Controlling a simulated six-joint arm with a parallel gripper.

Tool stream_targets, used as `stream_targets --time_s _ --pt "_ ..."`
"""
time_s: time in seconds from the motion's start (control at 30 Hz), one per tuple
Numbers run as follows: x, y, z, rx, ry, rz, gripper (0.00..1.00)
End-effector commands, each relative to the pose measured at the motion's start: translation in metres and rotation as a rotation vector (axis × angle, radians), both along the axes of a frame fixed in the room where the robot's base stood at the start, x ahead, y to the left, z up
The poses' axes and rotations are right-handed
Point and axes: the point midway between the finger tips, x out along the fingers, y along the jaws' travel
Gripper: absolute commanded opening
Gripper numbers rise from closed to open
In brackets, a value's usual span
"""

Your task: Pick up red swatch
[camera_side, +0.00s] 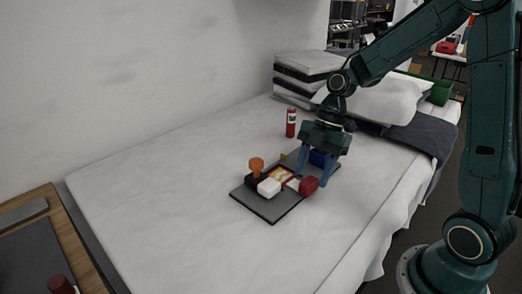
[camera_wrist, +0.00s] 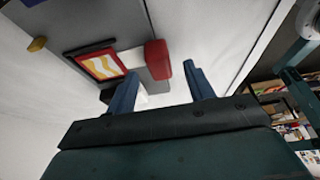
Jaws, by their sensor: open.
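A flat red-bordered swatch with a yellow and white wave pattern (camera_side: 283,174) lies on the dark grey board (camera_side: 272,212). It also shows in the wrist view (camera_wrist: 98,66), left of my fingers. A plain red block (camera_side: 309,187) sits near the board's right edge. In the wrist view the red block (camera_wrist: 157,62) appears between and beyond my fingertips. My gripper (camera_side: 312,179) points down over the board, open, with nothing held. Its blue fingers partly hide the things behind them. I cannot tell whether a finger touches the red block.
A white block (camera_side: 268,188) and an orange-knobbed black piece (camera_side: 256,168) stand on the board's left part. A dark blue block (camera_side: 319,158) is behind my fingers. A red cylinder (camera_side: 291,123) stands on the white bed (camera_side: 180,190), which is clear toward the left.

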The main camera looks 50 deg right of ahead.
Motion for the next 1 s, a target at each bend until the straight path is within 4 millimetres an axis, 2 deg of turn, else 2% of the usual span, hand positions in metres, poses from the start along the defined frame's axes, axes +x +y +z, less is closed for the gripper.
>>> stream_targets --time_s 0.2,0.7,0.77,0.93,0.97,1.0 --pt "0.000 0.007 -0.015 0.000 0.001 0.000 0.53" --pt "0.000 0.007 -0.016 -0.001 -0.001 0.000 0.53" --pt "0.000 0.007 -0.016 -0.001 -0.001 0.000 0.43" --pt "0.000 0.007 -0.016 -0.001 -0.001 0.000 0.10" --pt "0.000 0.006 -0.016 -0.001 -0.001 0.000 0.05" --pt "0.000 0.007 -0.016 0.000 -0.001 0.000 0.05"
